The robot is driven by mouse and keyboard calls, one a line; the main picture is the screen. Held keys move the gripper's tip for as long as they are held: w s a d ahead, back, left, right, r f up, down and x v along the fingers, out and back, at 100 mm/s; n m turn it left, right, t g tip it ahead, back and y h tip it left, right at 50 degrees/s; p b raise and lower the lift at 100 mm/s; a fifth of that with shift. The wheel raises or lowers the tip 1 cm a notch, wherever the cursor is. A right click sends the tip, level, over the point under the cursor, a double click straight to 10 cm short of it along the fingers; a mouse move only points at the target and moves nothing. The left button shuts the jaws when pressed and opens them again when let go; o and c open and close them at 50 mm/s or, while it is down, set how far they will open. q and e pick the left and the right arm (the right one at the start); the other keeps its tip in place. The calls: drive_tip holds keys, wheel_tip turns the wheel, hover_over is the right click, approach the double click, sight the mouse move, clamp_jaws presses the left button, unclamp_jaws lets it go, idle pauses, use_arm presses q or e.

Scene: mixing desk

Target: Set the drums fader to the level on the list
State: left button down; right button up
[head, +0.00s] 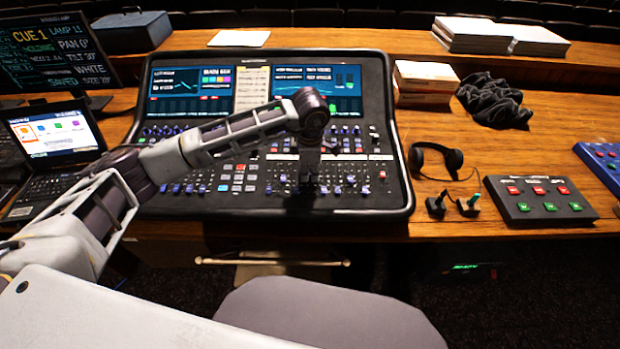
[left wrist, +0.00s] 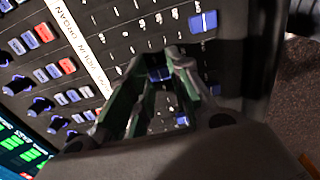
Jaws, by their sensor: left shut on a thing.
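The mixing desk (head: 400,190) stands on the wooden table, with rows of knobs, buttons and faders. My left gripper (head: 306,186) points down over its lower middle fader area. In the left wrist view my left gripper (left wrist: 160,68) is shut on a blue fader cap (left wrist: 160,75) between its green-lined fingers. Other blue fader caps (left wrist: 203,21) show beside it. A white label strip (left wrist: 78,52) runs above the faders; I cannot clearly read a drums label. A pale sheet (head: 251,90) with small, unreadable lines sits between the desk's screens; I cannot tell whether it is the list. My right gripper is not in view.
A laptop (head: 55,135) and a dark cue monitor (head: 50,50) stand at left. Headphones (head: 436,160), a button box (head: 540,200), black cloth (head: 494,100) and stacked papers (head: 424,83) lie at right. A grey chair back (head: 330,315) is in front.

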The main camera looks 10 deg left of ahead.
use_arm(q)
drive_tip(key=shift+w, duration=0.15)
drive_tip(key=c, duration=1.4)
unclamp_jaws()
drive_tip(key=shift+o, duration=0.6)
drive_tip(key=shift+r, duration=0.8)
wheel_tip(320, 180, up, 10)
drive_tip(key=s, duration=0.1)
drive_tip(key=shift+s+d+r, duration=0.15)
drive_tip(key=shift+r, duration=0.05)
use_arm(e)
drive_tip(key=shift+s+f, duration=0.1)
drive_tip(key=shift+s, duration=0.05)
